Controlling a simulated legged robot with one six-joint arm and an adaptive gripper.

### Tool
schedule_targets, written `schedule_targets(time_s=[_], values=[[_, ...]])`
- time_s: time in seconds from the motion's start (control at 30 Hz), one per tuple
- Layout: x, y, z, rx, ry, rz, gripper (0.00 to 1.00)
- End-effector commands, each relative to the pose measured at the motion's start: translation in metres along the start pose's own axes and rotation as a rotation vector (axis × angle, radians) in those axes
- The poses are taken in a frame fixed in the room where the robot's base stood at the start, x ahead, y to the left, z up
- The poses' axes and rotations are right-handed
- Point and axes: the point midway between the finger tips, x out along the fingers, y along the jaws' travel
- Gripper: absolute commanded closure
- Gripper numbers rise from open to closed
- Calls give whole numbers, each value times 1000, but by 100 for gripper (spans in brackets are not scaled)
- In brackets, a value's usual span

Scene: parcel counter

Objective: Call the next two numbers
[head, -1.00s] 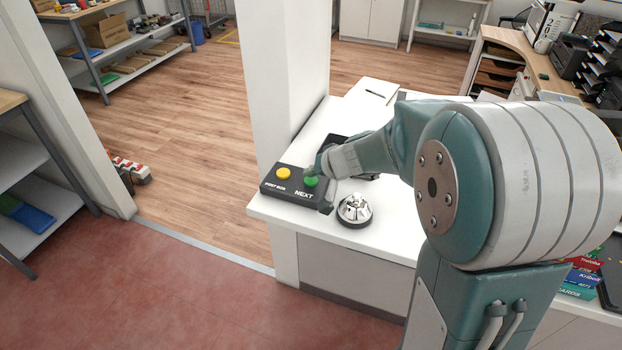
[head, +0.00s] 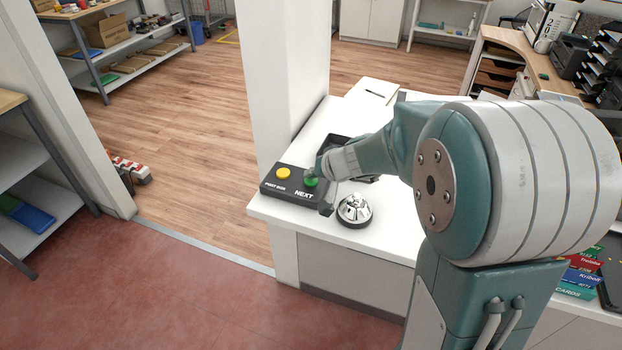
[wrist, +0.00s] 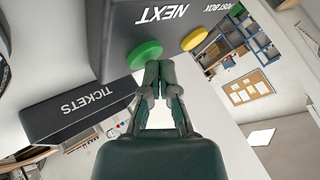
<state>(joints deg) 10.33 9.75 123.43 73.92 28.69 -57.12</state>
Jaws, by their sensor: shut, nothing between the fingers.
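A black button box (head: 290,188) sits on the white counter near its left corner. It bears a green button (head: 311,181) labelled NEXT and a yellow button (head: 284,173) labelled POST BOX. My gripper (wrist: 158,65) is shut and empty, with its fingertips right at the green button (wrist: 144,54). I cannot tell whether they touch it or press it down. The yellow button (wrist: 194,40) lies to the right in the wrist view. In the head view my wrist hides part of the box's right side. A dark box labelled TICKETS (wrist: 80,108) shows in the wrist view.
A white pillar (head: 285,80) rises behind the button box. Paper with a pen (head: 373,92) lies at the back.

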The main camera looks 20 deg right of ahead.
Motion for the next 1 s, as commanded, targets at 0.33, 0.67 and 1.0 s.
schedule_targets(time_s=[0.33, 0.67, 1.0], values=[[-5, -4, -4, -1, 0, 0, 100], [-20, -14, -14, -3, 3, 0, 100], [-40, -29, -30, -2, 4, -1, 100]])
